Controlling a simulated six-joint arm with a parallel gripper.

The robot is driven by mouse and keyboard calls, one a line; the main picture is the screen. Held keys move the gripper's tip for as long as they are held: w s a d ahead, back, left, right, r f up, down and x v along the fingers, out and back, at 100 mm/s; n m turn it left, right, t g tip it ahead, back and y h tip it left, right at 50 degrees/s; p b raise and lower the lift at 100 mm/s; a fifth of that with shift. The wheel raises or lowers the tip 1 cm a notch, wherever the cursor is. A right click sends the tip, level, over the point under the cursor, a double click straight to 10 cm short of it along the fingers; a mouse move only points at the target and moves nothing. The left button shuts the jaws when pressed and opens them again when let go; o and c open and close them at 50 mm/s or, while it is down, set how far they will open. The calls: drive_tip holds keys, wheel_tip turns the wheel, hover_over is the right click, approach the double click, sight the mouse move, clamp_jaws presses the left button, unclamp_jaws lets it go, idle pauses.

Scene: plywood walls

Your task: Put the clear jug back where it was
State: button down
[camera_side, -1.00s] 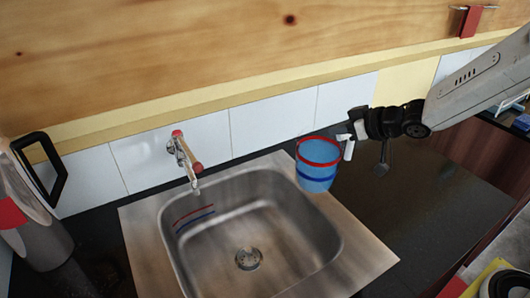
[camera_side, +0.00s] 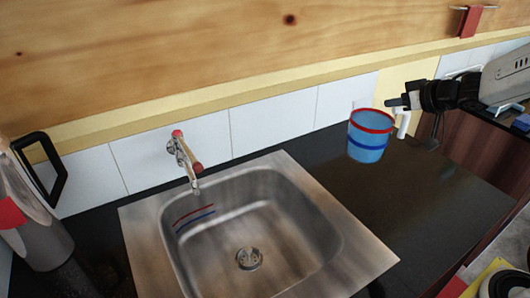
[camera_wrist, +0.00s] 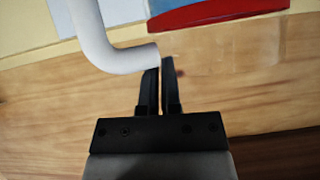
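The clear jug (camera_side: 368,142), tinted blue in the side view, has a red rim, a blue band and a white handle (camera_side: 404,124). It is upright over the dark counter, right of the sink; whether its base touches the counter is hard to tell. My gripper (camera_side: 393,103) is at the jug's right, by the handle. In the wrist view, my fingers (camera_wrist: 160,85) are nearly together on the end of the white handle (camera_wrist: 112,50). Part of the jug with its red and blue bands (camera_wrist: 215,12) shows at the top of that view.
The steel sink (camera_side: 135,235) with its tap (camera_side: 186,160) is left of the jug. A metal pitcher with a black handle (camera_side: 38,235) stands far left. A tiled wall (camera_side: 275,118) runs behind.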

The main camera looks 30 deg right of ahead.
drive_tip(key=shift+w+r, duration=0.1)
drive_tip(key=shift+w, duration=0.05)
drive_tip(key=d+f+x, duration=0.1)
drive_tip(key=d+x, duration=0.2)
drive_tip(key=x, duration=1.3)
drive_tip(key=shift+s, duration=0.3)
drive_tip(key=shift+d, duration=0.1)
drive_tip(key=shift+w+f, duration=0.1)
drive_tip(key=shift+f, duration=0.8)
drive_tip(key=shift+w+f, duration=0.15)
drive_tip(key=shift+f, duration=0.9)
